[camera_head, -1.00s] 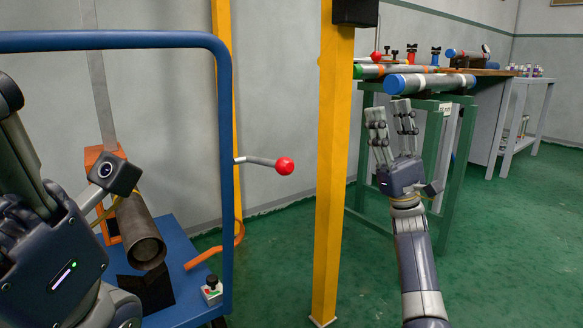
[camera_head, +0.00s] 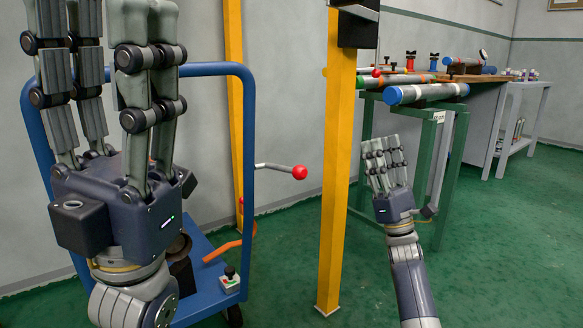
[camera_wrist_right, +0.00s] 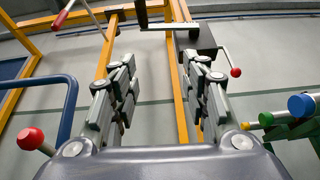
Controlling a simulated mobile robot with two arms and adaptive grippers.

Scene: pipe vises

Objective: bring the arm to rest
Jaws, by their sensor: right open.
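My right gripper (camera_head: 385,148) points up in the head view, right of the yellow post and in front of the green stand. In the right wrist view its finger groups (camera_wrist_right: 163,70) stand apart with nothing between them. My left gripper (camera_head: 108,15) is large and close at the left of the head view, in front of the blue cart. Its fingers point up with a clear gap and hold nothing; the tips reach the top edge of the picture.
The yellow post (camera_head: 337,170) stands between my two arms. The blue cart handle (camera_head: 249,150) and a red-knobbed lever (camera_head: 299,172) are near my left gripper. Pipes, one blue-capped (camera_head: 428,93), lie on the green stand (camera_head: 440,165). Green floor at right is open.

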